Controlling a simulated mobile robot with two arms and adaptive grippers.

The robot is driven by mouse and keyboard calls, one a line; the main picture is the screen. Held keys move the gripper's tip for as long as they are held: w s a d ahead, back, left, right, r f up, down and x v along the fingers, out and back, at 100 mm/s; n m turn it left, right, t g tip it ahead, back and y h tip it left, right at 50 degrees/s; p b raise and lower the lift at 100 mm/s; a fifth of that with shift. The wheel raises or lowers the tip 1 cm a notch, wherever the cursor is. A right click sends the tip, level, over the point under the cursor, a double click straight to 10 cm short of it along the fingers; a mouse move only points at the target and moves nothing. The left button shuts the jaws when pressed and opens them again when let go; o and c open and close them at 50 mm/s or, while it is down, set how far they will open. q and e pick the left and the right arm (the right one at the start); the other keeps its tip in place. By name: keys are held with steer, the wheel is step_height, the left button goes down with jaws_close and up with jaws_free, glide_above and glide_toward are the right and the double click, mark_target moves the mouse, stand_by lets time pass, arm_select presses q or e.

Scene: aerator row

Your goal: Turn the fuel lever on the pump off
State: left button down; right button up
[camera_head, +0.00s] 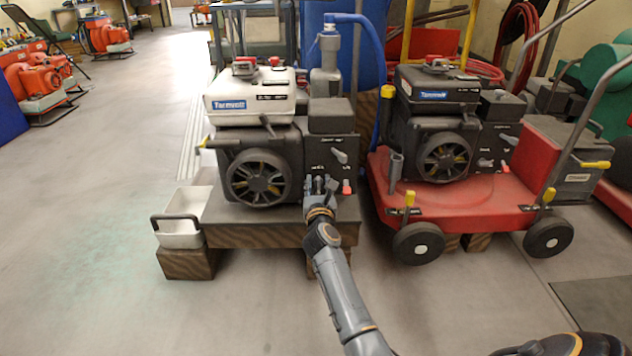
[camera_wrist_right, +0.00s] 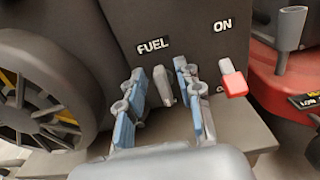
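The pump (camera_head: 290,150) with a white tank stands on a wood-sided base at the centre of the head view. In the right wrist view its dark panel (camera_wrist_right: 180,40) carries the words FUEL and ON. A small grey fuel lever (camera_wrist_right: 163,88) sits below the FUEL label. A red-tipped switch (camera_wrist_right: 233,80) sits below ON, to the right. My right gripper (camera_head: 320,186) is at the pump's lower right front. In the wrist view it (camera_wrist_right: 162,98) is open, its blue-padded fingers on either side of the grey lever, with gaps visible. My left gripper is out of view.
A second engine (camera_head: 440,145) with a black tank sits on a red wheeled cart (camera_head: 480,200) close on the right. A white bin (camera_head: 182,228) stands at the pump's left. A grey lever (camera_head: 339,156) sits higher on the pump. The floor in front is clear.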

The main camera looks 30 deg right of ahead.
steer(key=shift+c, duration=0.4)
jaws_close()
steer(key=shift+r, duration=0.1)
